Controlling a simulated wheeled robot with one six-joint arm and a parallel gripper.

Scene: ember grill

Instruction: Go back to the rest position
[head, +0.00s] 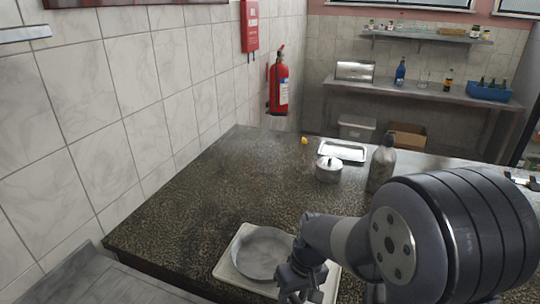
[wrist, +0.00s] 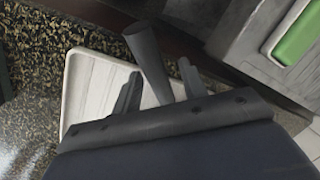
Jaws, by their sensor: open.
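My gripper (head: 299,288) is low at the front edge of the dark speckled counter in the head view, beside a round grey pan (head: 262,254). The pan sits on a pale board (head: 229,268). In the wrist view, my gripper (wrist: 160,70) has its two fingers apart. A dark tapered handle (wrist: 148,52) shows between them, and it looks like the pan's. I cannot tell whether either finger touches it. The board (wrist: 88,88) lies under the fingers. My arm covers the right part of the counter in the head view.
A lidded pot (head: 328,172), a metal tray (head: 343,151), a grey bottle (head: 381,168) and a small yellow item (head: 304,141) stand at the counter's far end. A tiled wall (head: 130,95) with a fire extinguisher (head: 279,84) bounds the left. The counter's left middle is clear.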

